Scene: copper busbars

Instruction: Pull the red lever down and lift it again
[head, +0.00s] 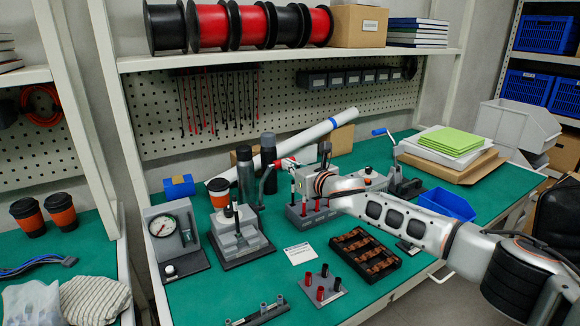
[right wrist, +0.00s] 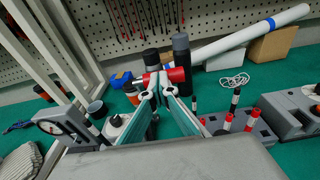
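In the right wrist view the red handle (right wrist: 177,75) lies almost level and shows on both sides of my fingertips. My right gripper (right wrist: 159,82) has its fingertips drawn together at the handle, overlapping it in that view; whether they touch it is not clear. In the head view the gripper (head: 298,168) is small and partly blends with the handle. The lever's lower mount is partly hidden. My left gripper is not in view.
A grey press-like fixture (head: 238,238) and a dial gauge unit (head: 174,232) stand left of the lever. Dark bottles (head: 268,152) and a long white tube (head: 300,140) are behind. A black tray of copper parts (head: 365,255) lies in front. Bare bench surrounds a white card (head: 300,253).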

